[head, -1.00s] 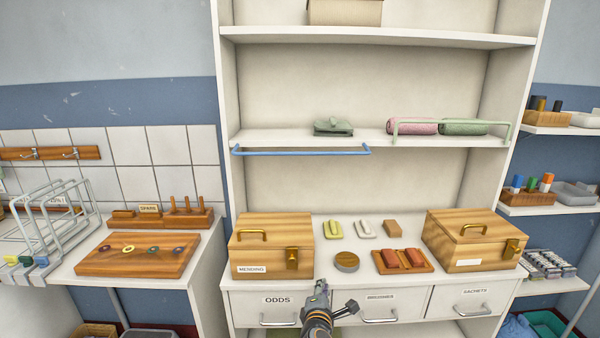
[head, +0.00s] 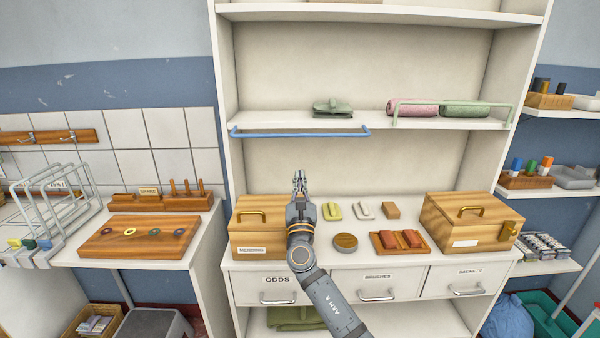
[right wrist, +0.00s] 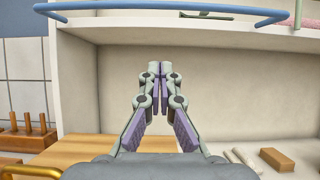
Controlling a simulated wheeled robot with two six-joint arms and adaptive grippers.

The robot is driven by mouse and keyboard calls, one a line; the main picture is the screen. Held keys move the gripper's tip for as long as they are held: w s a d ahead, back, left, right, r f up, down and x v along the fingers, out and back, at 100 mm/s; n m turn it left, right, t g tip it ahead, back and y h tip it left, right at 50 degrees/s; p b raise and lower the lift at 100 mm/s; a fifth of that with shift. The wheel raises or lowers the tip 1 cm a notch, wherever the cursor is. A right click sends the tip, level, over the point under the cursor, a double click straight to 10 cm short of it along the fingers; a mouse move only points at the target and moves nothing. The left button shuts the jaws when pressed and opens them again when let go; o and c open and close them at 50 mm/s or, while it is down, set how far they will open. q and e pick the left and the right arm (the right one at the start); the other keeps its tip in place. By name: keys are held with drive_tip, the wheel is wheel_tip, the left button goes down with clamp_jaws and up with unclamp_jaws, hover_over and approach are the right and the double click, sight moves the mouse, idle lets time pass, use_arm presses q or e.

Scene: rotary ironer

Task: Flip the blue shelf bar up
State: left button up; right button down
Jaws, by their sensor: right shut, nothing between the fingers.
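The blue shelf bar (head: 300,135) hangs folded down along the front of the left half of the middle shelf (head: 375,123). It crosses the top of the right wrist view (right wrist: 160,12). My right gripper (head: 299,174) is shut and empty, pointing up in front of the cabinet, below the bar and apart from it. In the right wrist view its closed fingertips (right wrist: 153,68) sit beneath the bar. My left gripper is not in view.
A green bar (head: 452,112) stands up on the right half of the shelf, before pink and green rolls (head: 412,107). A folded green cloth (head: 333,108) lies behind the blue bar. A wooden box (head: 262,212) is behind my right arm; another (head: 470,220) stands right.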

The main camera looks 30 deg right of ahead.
drive_tip(key=w+d+r+p, duration=0.2)
drive_tip(key=w+r+p, duration=0.2)
drive_tip(key=r, duration=0.3)
drive_tip(key=shift+w+d+r, duration=0.15)
drive_tip(key=shift+d+r, duration=0.05)
drive_tip(key=shift+d, duration=0.15)
drive_tip(key=shift+w, duration=0.1)
drive_tip(key=shift+p, duration=0.3)
